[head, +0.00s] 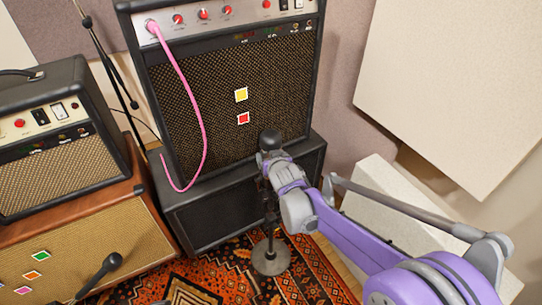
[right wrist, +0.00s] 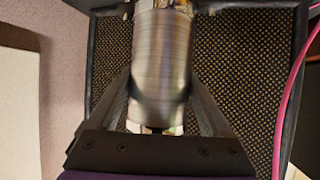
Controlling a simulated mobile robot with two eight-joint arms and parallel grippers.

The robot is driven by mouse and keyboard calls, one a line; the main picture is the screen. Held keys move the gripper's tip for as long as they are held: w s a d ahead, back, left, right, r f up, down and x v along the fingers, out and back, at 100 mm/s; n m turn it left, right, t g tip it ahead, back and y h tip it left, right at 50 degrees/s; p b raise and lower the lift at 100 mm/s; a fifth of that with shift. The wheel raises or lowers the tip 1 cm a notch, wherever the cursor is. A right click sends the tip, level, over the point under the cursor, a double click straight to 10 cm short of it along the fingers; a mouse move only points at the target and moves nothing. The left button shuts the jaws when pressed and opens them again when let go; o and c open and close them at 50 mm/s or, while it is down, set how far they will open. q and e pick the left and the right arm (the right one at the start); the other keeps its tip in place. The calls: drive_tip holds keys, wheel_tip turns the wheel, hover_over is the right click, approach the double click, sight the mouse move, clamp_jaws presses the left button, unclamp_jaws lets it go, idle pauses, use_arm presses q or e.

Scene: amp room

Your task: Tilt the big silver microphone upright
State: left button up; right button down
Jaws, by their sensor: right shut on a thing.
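The big silver microphone (right wrist: 161,60) shows in the right wrist view as a brushed metal cylinder, roughly in line with my fingers. My right gripper (right wrist: 160,84) is shut on it, one finger on each side. In the head view my right gripper (head: 266,160) is at the top of a dark stand, in front of the large amp. A dark rounded end (head: 270,139) sticks up there; my gripper and arm hide most of the microphone, so its tilt is hard to tell. The stand's round base (head: 271,257) rests on the rug. My left gripper is out of view.
The large black amp (head: 226,105) stands on a black cabinet (head: 235,200) close behind my gripper, with a pink cable (head: 190,90) hanging down its front. Smaller amps (head: 48,140) are at left. Another black microphone (head: 105,266) is at lower left. A patterned rug (head: 185,280) covers the floor.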

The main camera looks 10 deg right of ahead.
drive_tip(key=shift+f, duration=0.1)
unclamp_jaws()
drive_tip(key=shift+s, duration=0.1)
use_arm(q)
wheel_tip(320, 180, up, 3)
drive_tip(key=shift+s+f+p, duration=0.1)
drive_tip(key=shift+p, duration=1.1)
use_arm(e)
drive_tip(key=v, duration=1.1)
drive_tip(key=s+d+f+g, duration=0.2)
drive_tip(key=s+f, duration=0.1)
drive_tip(key=s, duration=0.7)
drive_tip(key=s+d+f+g, duration=0.2)
drive_tip(key=s+g, duration=0.1)
drive_tip(key=s, duration=0.7)
drive_tip(key=s+d+f+g, duration=0.2)
drive_tip(key=s+d+f, duration=0.1)
drive_tip(key=s, duration=0.7)
use_arm(q)
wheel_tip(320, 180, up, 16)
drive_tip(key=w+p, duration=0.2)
drive_tip(key=p, duration=1.2)
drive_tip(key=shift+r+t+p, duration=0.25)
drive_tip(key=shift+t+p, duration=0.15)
use_arm(e)
wheel_tip(320, 180, up, 16)
drive_tip(key=w, duration=0.1)
drive_tip(key=shift+w+a+r, duration=0.2)
drive_tip(key=shift+w, duration=0.2)
